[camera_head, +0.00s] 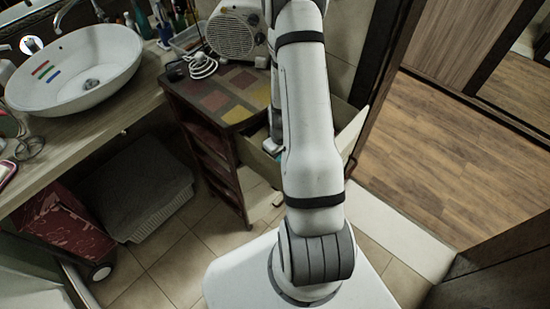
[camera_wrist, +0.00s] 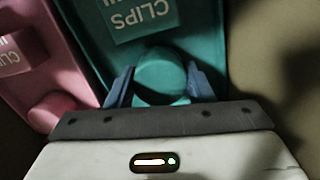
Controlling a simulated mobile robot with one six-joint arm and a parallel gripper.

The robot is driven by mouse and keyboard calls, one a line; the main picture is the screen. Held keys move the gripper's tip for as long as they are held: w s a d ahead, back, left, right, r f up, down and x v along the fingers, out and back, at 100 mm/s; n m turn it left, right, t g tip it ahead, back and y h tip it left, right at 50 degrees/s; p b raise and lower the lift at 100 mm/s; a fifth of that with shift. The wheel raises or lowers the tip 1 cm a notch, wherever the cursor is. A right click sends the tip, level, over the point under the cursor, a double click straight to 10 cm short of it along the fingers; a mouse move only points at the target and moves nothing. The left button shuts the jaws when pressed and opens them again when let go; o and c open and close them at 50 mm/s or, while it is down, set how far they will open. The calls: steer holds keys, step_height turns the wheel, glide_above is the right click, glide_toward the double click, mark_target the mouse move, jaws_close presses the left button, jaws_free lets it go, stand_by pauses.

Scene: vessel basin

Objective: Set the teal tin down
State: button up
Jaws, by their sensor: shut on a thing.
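The teal tin (camera_wrist: 196,38) fills the upper middle of the wrist view. It has a paler label reading "CLIPS" and a round teal knob facing me. My gripper (camera_wrist: 160,76) is shut on this knob, with one blue finger on each side. A pink tin (camera_wrist: 45,70) with a similar label lies just left of the teal tin. What lies under the teal tin is hidden. In the head view my arm hides my gripper and most of the open drawer (camera_head: 349,127); a small bit of teal shows at the drawer's left side.
A cabinet (camera_head: 228,90) with a patterned top carries a cream heater (camera_head: 234,33) and a white cable. A white basin (camera_head: 75,68) stands on the counter at left. A grey lidded basket (camera_head: 140,190) and a red case (camera_head: 62,225) are below. Wooden floor lies right.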

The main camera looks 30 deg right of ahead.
steer(key=shift+f, duration=0.3)
steer(key=shift+f, duration=0.1)
steer(key=o, duration=1)
steer(key=shift+c, duration=0.2)
